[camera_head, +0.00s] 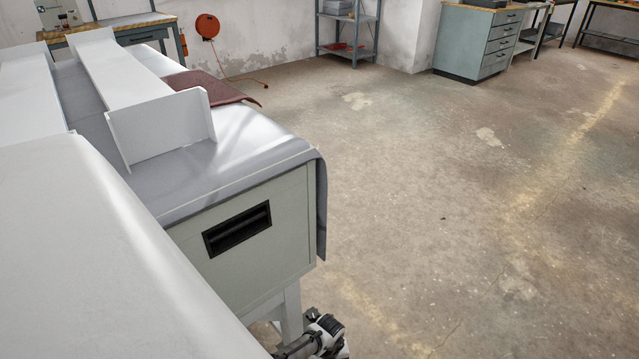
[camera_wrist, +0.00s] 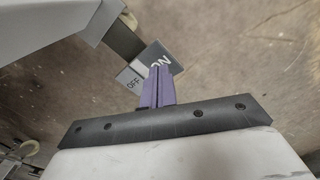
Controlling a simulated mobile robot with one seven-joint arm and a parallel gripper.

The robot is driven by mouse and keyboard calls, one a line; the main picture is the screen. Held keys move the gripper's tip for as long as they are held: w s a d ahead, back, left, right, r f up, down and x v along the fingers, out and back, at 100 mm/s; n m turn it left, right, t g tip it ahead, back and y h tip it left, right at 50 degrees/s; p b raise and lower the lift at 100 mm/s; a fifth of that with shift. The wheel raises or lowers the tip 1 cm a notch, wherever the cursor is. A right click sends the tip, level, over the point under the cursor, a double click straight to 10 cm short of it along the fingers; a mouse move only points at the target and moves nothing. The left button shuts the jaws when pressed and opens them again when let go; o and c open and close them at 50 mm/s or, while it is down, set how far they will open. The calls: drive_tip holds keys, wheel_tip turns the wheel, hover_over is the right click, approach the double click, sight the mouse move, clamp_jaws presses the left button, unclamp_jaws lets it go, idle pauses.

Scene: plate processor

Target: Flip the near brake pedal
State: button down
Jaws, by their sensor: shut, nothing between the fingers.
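The brake pedal (camera_wrist: 133,82) shows in the wrist view as a small grey plate with the words OFF and ON, on a dark bracket beside a pale caster wheel. The OFF part lies at the left and the ON part at the right. My gripper (camera_wrist: 160,70) is shut and empty, its purple fingers pressed together. The fingertips overlap the pedal in the picture, near the ON lettering and partly covering it. I cannot tell whether they touch it. The pedal is not visible in the head view.
A caster wheel (camera_wrist: 128,20) and a grey frame part (camera_wrist: 60,35) are close to the pedal. In the head view, a grey cabinet (camera_head: 285,235) with a black recessed handle stands under a grey-covered top. Open concrete floor (camera_head: 450,210) lies to the right.

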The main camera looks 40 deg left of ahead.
drive_tip(key=shift+f+b, duration=1.15)
drive_tip(key=shift+f, duration=0.1)
idle(0.7)
drive_tip(key=shift+r+p, duration=2.85)
drive_tip(key=shift+r, duration=0.8)
drive_tip(key=shift+f, duration=0.1)
